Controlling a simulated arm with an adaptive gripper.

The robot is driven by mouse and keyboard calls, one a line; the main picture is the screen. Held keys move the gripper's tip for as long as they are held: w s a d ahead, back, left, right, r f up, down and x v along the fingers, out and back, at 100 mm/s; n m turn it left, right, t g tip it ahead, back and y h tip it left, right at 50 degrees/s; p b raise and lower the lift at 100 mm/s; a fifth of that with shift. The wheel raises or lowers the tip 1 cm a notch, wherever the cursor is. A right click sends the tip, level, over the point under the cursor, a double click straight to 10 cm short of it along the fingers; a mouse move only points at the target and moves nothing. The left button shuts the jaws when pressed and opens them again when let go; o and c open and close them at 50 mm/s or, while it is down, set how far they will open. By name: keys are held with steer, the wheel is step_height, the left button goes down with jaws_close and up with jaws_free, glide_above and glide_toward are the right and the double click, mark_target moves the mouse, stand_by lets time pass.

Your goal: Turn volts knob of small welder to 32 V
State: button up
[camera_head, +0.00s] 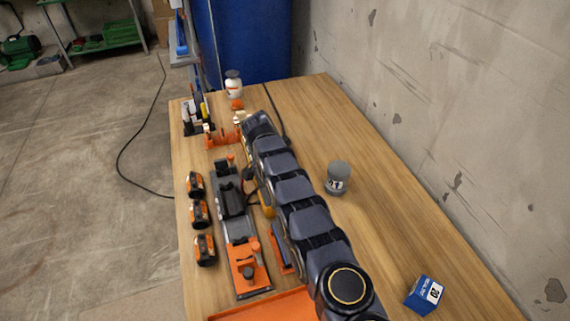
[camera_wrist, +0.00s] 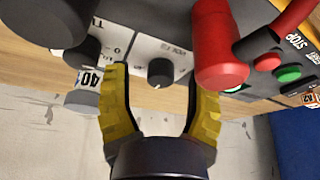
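In the wrist view the welder's pale front panel (camera_wrist: 148,48) appears upside down, with lettering that reads as VOLTS beside a small round black knob (camera_wrist: 160,72). A light mark shows at the knob's lower edge in the picture; the voltage it points to is not readable. My gripper (camera_wrist: 160,80) is open, with one yellow finger on each side of the knob. A visible gap separates each finger from the knob, and nothing is held. In the head view my arm hides the welder and the gripper.
In the wrist view a red cylinder (camera_wrist: 219,48) is close to the right finger, with green (camera_wrist: 288,74) and red buttons beyond. The head view shows a wooden bench (camera_head: 390,230), a grey jar (camera_head: 338,178), a blue box (camera_head: 425,295) and orange-black items (camera_head: 200,214) at left.

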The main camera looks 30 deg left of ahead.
steer(key=shift+r, duration=0.1)
steer(key=v, duration=1.2)
stand_by(0.4)
steer(key=d+r+n+g+h, duration=0.1)
steer(key=d+r, duration=0.7)
steer(key=d, duration=0.7)
steer(key=s+d+r+n+g, duration=0.1)
steer(key=s+d+r, duration=0.25)
steer(key=d, duration=0.35)
steer(key=s+d+r+g, duration=0.1)
steer(key=s+d+r, duration=0.25)
steer(key=d, duration=0.35)
steer(key=s+d+n+g+y, duration=0.1)
steer(key=s+d, duration=0.2)
steer(key=s, duration=0.6)
steer(key=s+d+f+n+g+y, duration=0.1)
steer(key=s+d, duration=0.3)
steer(key=s, duration=0.5)
steer(key=s+d+f+n, duration=0.1)
steer(key=s+d, duration=0.2)
steer(key=s, duration=0.7)
steer(key=shift+d+g+y, duration=0.15)
steer(key=shift+g+y, duration=0.25)
